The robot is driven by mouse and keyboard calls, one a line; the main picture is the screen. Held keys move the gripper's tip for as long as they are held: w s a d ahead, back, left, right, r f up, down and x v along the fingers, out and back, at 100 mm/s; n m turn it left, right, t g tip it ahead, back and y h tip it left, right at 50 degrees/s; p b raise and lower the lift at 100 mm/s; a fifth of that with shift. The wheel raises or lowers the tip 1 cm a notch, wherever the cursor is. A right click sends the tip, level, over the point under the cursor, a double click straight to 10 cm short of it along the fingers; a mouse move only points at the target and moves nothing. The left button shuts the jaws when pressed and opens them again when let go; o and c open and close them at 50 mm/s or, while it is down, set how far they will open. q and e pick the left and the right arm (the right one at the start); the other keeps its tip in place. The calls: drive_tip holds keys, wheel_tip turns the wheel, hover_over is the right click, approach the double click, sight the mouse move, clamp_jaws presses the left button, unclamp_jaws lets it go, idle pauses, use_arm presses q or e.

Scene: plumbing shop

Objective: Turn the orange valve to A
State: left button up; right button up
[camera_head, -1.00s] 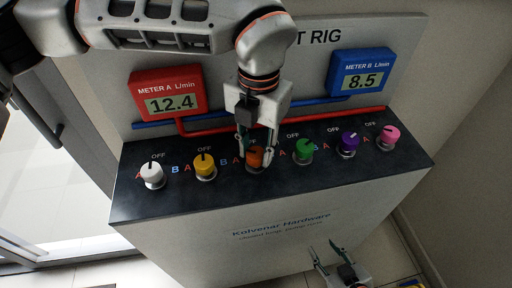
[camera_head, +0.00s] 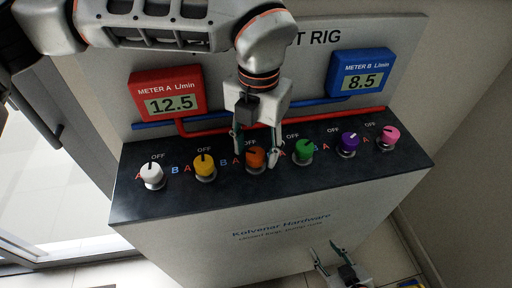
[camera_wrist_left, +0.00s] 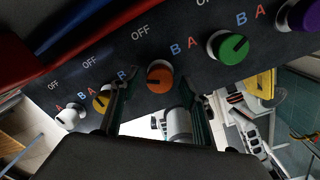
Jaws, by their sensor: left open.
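The orange valve (camera_head: 255,158) is the third knob from the left on the dark panel top; it also shows in the left wrist view (camera_wrist_left: 160,78). Its dark mark seems to point left, roughly toward its red A, though this is small. My left gripper (camera_head: 256,155) is over the orange valve with its fingers spread on either side. In the left wrist view its open fingers (camera_wrist_left: 160,112) stand apart, with a visible gap to the knob. My right gripper (camera_head: 327,256) is low in front of the cabinet, its fingers apart and empty.
The yellow valve (camera_head: 204,166) and green valve (camera_head: 304,150) flank the orange one closely. White (camera_head: 151,175), purple (camera_head: 348,145) and pink (camera_head: 388,137) valves stand further out. Red meter A (camera_head: 167,94) reads 12.5 and blue meter B (camera_head: 361,73) reads 8.5; pipes run behind the knobs.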

sight(257, 154)
use_arm(q)
wheel_tip(257, 154, up, 12)
drive_tip(key=shift+d+f, duration=0.15)
idle(0.6)
